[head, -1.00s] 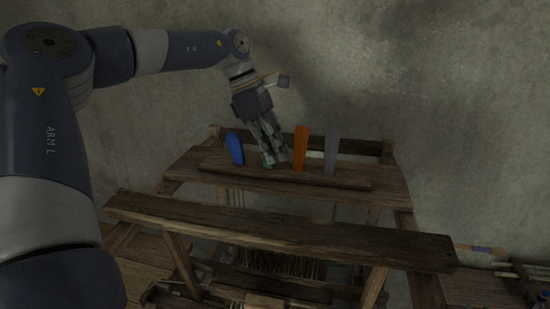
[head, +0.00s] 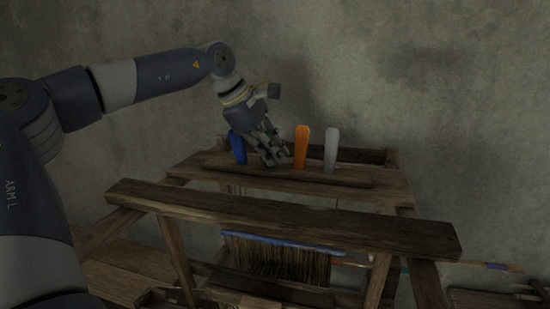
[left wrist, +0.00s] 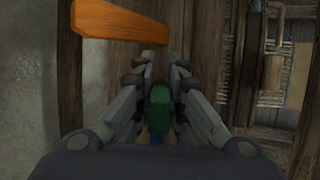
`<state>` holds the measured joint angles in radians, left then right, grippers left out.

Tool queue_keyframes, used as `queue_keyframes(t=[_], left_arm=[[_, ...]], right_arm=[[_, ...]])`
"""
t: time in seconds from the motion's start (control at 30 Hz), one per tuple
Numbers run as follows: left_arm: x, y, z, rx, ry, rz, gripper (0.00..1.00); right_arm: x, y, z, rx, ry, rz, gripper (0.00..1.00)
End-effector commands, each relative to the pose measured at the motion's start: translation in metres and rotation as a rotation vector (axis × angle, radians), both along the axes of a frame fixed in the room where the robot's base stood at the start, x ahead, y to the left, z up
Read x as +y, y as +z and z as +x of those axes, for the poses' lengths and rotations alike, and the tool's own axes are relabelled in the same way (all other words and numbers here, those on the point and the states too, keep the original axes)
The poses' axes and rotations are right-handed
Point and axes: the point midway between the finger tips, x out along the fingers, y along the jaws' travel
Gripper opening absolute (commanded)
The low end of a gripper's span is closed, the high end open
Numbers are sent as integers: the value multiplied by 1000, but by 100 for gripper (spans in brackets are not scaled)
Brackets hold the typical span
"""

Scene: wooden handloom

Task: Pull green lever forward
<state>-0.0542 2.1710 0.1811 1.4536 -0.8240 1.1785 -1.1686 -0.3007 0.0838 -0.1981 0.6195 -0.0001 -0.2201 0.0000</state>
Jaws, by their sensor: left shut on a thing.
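The green lever (left wrist: 159,108) stands between the fingers of my left gripper (left wrist: 158,88) in the left wrist view. In the head view my left gripper (head: 277,162) is over the lever board, between the blue lever (head: 237,147) and the orange lever (head: 301,147). It is shut on the green lever, which its fingers mostly hide there. The orange lever also crosses the upper left of the left wrist view (left wrist: 135,26). My right gripper is not in view.
A grey lever (head: 331,150) stands right of the orange one. A wooden beam (head: 280,222) of the loom crosses in front, with a blue-topped row of bristle-like strands (head: 275,262) below it. A bare wall (head: 450,110) is behind.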

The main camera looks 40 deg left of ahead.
Motion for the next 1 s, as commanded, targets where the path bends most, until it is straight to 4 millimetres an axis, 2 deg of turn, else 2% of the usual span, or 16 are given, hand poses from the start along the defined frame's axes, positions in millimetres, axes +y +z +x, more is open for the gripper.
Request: queue_keyframes(t=[0.13,0.33,0.37,0.43,0.8,1.0], left_arm=[[-1,2,1,-8,-2,-2,0],[-1,2,1,-8,-2,-2,0],[-1,2,1,-8,-1,-2,16],[-1,2,1,-7,-2,-3,32],[0,2,0,-4,-1,-1,32],[3,24,-13,-8,0,-1,32]], right_arm=[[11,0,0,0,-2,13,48],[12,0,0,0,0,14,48],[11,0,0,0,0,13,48],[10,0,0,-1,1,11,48],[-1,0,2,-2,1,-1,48],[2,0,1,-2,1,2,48]])
